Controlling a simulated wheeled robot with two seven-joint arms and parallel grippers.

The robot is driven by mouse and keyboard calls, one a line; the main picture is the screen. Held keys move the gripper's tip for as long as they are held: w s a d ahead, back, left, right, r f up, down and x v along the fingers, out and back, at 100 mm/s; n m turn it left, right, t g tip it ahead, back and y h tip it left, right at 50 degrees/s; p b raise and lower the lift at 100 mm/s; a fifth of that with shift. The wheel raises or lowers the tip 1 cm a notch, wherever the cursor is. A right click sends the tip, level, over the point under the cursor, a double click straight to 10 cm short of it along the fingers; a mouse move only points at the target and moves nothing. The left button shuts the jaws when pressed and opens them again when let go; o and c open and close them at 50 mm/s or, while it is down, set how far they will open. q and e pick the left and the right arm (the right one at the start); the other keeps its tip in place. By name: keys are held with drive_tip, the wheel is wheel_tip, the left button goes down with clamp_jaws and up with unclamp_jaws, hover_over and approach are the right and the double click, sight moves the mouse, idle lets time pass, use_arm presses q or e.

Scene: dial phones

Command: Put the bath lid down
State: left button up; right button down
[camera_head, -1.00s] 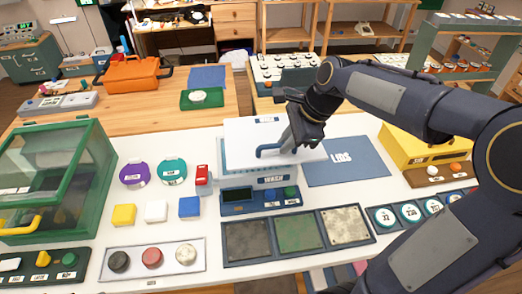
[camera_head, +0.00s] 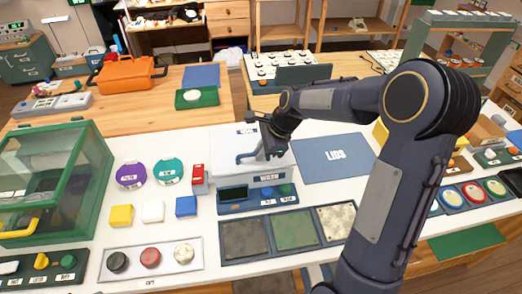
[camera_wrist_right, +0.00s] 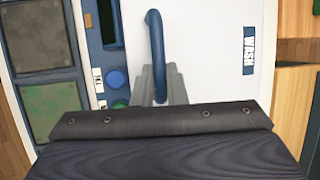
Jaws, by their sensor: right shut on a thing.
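The bath lid (camera_head: 223,142) is a flat white plate with a blue bar handle (camera_head: 247,157). My right gripper (camera_head: 266,152) is shut on that handle. In the right wrist view the lid (camera_wrist_right: 215,50) carries a WASH label, and its handle (camera_wrist_right: 156,40) runs between the grey fingers (camera_wrist_right: 158,85). The lid is over the wash bath (camera_head: 267,180), covering its top; I cannot tell whether it rests fully on it. The blue LIDS mat (camera_head: 335,157) lies bare to the right. My left gripper is not in view.
A blue control panel (camera_head: 236,206) fronts the bath, with three coloured plates, the green one (camera_head: 293,229) in the middle, nearer me. A green glazed cabinet (camera_head: 60,175) is at far left.

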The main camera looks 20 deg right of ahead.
drive_tip(key=shift+f, duration=0.4)
drive_tip(key=c, duration=1.5)
unclamp_jaws()
drive_tip(key=shift+o, duration=0.2)
drive_tip(key=v, duration=1.3)
drive_tip(key=s+a+f+n+t, duration=0.1)
drive_tip(key=s+a+n, duration=0.3)
drive_tip(key=s+n, duration=0.5)
drive_tip(key=s+a+f+n+t, duration=0.1)
drive_tip(key=s+a+n, duration=0.3)
drive_tip(key=s+n, duration=0.5)
drive_tip(key=s+f, duration=0.1)
drive_tip(key=s, duration=0.4)
drive_tip(key=shift+s+f+n, duration=0.2)
drive_tip(key=shift+s+n, duration=0.1)
drive_tip(key=shift+n, duration=0.1)
